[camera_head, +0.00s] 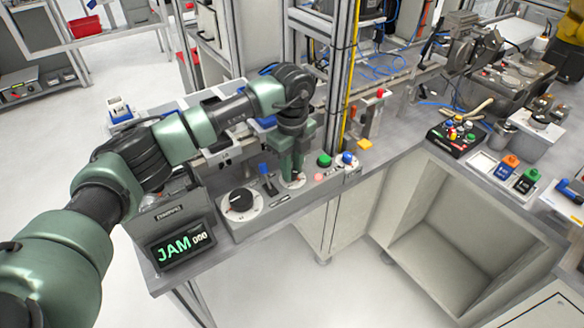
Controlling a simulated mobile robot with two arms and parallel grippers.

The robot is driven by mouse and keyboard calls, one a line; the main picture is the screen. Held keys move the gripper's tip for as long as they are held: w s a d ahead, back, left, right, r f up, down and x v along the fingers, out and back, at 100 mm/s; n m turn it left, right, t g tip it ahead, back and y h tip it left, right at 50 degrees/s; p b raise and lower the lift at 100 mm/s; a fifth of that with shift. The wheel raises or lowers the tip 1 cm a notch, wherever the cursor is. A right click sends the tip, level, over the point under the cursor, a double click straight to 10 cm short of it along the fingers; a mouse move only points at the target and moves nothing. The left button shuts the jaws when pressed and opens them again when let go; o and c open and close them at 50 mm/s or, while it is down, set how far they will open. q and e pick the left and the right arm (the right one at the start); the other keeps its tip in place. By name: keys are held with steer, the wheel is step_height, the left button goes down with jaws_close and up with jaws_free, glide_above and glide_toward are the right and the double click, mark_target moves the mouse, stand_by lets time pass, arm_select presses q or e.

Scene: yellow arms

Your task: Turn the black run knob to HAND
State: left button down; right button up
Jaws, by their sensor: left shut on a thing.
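A grey control panel (268,213) sits on the near edge of the bench. My left gripper (292,177) points down at a small dial with a white plate on this panel. It is shut on the knob there, which the fingers mostly hide. A larger black knob (240,200) on a white round dial stands to the left of the gripper, apart from it. The labels around both dials are too small to read, so I cannot tell the HAND mark. My right gripper is not in view.
A blue-handled lever (265,175) stands between the dials. A display (181,246) reads JAM. A metal post (341,85) rises behind the panel. Open floor lies in front.

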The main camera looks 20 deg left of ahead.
arm_select(q)
steer(key=shift+w+r+n, duration=0.1)
steer(key=shift+n, duration=0.2)
stand_by(0.4)
steer(key=c, duration=1.2)
jaws_free()
step_height(320, 180, up, 8)
steer(key=shift+f+b, duration=0.1)
steer(key=shift+b, duration=0.75)
